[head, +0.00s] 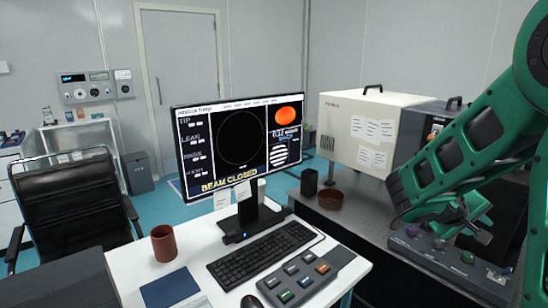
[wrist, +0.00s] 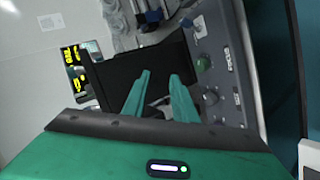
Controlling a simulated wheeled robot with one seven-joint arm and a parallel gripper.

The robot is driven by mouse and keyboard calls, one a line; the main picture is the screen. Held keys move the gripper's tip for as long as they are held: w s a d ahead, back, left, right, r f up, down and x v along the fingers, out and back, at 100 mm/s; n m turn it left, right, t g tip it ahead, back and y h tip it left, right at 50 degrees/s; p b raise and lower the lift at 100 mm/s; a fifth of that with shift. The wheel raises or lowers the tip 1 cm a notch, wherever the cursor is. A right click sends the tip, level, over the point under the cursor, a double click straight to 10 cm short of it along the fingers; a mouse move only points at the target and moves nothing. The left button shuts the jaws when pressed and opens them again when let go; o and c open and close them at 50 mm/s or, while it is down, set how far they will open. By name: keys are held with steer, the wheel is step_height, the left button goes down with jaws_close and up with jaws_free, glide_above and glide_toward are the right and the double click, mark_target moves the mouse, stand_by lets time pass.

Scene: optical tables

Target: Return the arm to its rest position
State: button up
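My green arm (head: 455,160) is bent at the right of the head view and reaches down over the dark bench. My gripper (wrist: 160,76) shows in the wrist view as two green fingers with a clear gap between them and nothing held. In the head view the hand is partly hidden by the arm, low over a grey knob panel (head: 430,252).
The dark optical bench (head: 345,225) carries a white box (head: 362,130), a black holder (head: 309,182) and a brown dish (head: 330,199). A white desk (head: 200,248) holds a monitor (head: 240,145) reading "BEAM CLOSED", a keyboard (head: 265,254), a button box (head: 300,279) and a mug (head: 164,243).

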steer(key=s+a+f+m+g+y, duration=0.1)
steer(key=s+f+m+g+y, duration=0.15)
steer(key=s, duration=0.45)
steer(key=s+a+f+m+g+y, duration=0.1)
steer(key=s+f+m+y, duration=0.1)
steer(key=s+y, duration=0.35)
steer(key=s+a+r+m+y, duration=0.1)
steer(key=s+a+m+y, duration=0.1)
steer(key=s+a, duration=0.8)
steer(key=s+y, duration=0.1)
steer(key=s, duration=0.3)
steer(key=shift+a+y, duration=0.3)
steer(key=shift+a, duration=0.05)
